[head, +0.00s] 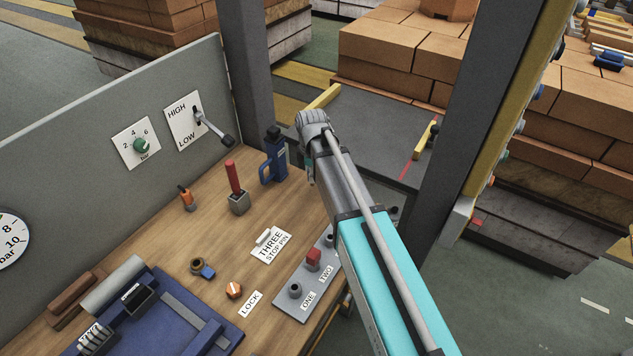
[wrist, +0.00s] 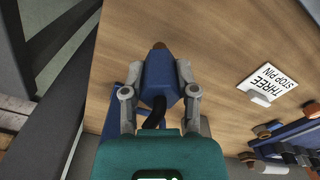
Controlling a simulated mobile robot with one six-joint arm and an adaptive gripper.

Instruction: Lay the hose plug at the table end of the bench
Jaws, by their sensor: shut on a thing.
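My gripper (wrist: 158,72) is shut on the hose plug (wrist: 160,80), a dark blue body with a brown tip and a black curved part toward the palm. Bare bench top shows around it in the wrist view. In the head view my gripper (head: 310,170) hangs over the far end of the wooden bench (head: 225,222), mostly behind my own arm. The plug cannot be made out there. The bench edge is on the left in the wrist view. A dark grey table (head: 375,115) stands beyond that end.
A blue upright object with a handle (head: 278,160) stands left of my gripper. Nearby are a red-handled lever (head: 234,180), a stop pin card (head: 271,245) and a grey block plate (head: 290,300). A dark post (head: 247,75) rises at the far corner. Bench between card and gripper is clear.

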